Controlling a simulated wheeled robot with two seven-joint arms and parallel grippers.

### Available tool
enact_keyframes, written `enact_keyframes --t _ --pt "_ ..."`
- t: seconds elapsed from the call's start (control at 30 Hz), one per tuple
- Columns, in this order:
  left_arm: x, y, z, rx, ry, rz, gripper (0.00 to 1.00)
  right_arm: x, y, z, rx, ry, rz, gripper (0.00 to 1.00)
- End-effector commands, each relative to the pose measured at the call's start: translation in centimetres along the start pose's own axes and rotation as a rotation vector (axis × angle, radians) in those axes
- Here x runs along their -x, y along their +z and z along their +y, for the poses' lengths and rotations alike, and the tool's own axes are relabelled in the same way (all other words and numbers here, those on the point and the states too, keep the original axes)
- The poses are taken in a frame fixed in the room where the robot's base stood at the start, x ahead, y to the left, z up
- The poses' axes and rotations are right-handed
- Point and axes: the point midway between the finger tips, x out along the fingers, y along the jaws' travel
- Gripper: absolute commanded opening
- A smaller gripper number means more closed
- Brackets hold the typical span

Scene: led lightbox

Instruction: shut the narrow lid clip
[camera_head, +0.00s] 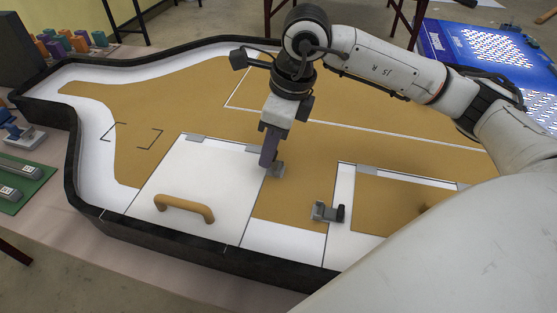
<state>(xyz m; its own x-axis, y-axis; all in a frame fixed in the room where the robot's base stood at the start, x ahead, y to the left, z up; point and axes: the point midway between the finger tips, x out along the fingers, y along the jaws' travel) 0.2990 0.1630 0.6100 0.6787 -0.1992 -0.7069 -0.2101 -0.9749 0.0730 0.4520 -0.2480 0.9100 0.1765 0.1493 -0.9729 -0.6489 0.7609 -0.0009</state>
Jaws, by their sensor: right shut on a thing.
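My right gripper (269,160) points down at the right edge of the white lid with the tan handle. It is shut on a small grey clip (278,170) there; its fingers hide part of the clip. A second clip (328,212), grey with a dark lever, sits at the left edge of the tan-and-white lid on the right. The white lid (202,172) lies flat with hinges along its far edge. The right lid (341,190) is partly hidden by my arm. I cannot tell which lid is the narrow one. My left gripper is not in view.
The lids lie in a tan-and-white board (184,92) with a raised black rim. A tan handle (184,207) stands up from the white lid. Coloured blocks (68,42) and a green mat (32,182) are at left, a blue printed panel (452,42) at far right.

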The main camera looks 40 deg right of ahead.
Motion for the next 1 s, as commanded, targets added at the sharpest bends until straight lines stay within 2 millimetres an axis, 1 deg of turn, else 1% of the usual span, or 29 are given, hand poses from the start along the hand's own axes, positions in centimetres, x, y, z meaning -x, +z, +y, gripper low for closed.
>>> enact_keyframes --t 0.03,0.3,0.6,1.0 --pt "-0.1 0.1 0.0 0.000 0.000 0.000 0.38 -0.2 0.4 0.1 0.002 0.001 -0.010 0.05" --pt "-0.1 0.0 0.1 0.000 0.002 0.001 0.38 -0.1 0.4 0.1 0.002 0.002 -0.010 0.05" --pt "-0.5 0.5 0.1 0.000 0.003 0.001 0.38 -0.9 1.1 0.1 0.002 0.003 -0.009 0.06" --pt "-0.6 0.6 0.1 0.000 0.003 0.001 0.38 -1.2 1.2 0.2 0.003 0.004 -0.007 0.06"
